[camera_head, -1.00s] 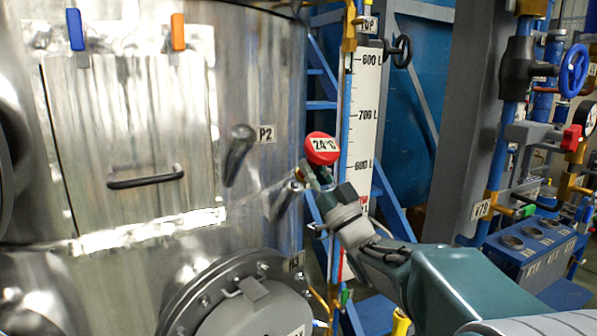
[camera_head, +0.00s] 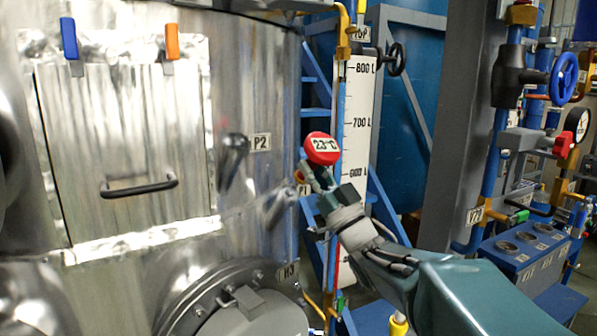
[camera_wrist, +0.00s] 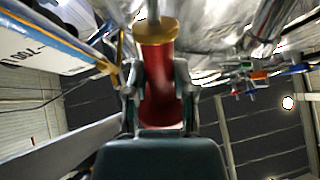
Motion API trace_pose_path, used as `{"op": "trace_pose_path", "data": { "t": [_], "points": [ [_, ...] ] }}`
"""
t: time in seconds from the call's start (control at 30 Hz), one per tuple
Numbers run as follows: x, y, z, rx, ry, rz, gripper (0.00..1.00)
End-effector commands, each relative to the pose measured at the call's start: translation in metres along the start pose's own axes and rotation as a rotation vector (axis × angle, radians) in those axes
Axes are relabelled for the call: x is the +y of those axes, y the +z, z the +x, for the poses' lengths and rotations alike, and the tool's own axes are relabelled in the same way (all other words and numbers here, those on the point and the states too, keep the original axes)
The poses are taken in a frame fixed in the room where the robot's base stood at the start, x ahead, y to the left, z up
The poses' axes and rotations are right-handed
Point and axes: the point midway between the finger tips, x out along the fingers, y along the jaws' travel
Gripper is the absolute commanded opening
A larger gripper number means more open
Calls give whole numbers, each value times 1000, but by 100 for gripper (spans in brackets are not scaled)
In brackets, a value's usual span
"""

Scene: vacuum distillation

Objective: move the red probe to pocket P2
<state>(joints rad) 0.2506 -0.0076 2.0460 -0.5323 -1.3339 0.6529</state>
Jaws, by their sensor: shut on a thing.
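My gripper (camera_head: 318,180) is shut on the red probe (camera_head: 322,149), whose round head reads 23°C. In the wrist view the probe's red body (camera_wrist: 160,80) sits between my two fingers (camera_wrist: 160,100), with a brass collar and a metal stem beyond it. Pocket P2 (camera_head: 233,155) is a stub on the steel vessel, left of the probe, beside its P2 label (camera_head: 260,142). The probe is apart from P2. A second stub (camera_head: 280,205), lower and nearer my gripper, is by a partly covered P1 label (camera_head: 303,189). The stem's tip is not clearly visible.
The steel vessel (camera_head: 225,85) has a handled hatch (camera_head: 125,150) at left and a flanged port (camera_head: 240,300) below. A level scale (camera_head: 357,125) stands behind the probe. Pipes, valves and a grey column (camera_head: 465,110) are at right.

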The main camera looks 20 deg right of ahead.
Motion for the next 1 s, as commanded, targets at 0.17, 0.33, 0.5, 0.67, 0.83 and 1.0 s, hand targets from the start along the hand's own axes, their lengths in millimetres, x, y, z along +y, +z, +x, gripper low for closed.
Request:
{"op": "trace_pose_path", "data": {
  "t": [0.17, 0.33, 0.5, 0.67, 0.83, 1.0],
  "points": [
    [0, -7, 0, 1, -1, 0, 0],
    [0, -12, 0, 0, 0, 0, 0],
    [0, -18, 0, 0, 1, 0, 0],
    [0, -23, 0, 0, 1, 0, 0],
    [0, -29, 0, 0, 0, -1, 0],
    [0, -35, 0, 0, 0, 0, 0]
  ]
}}
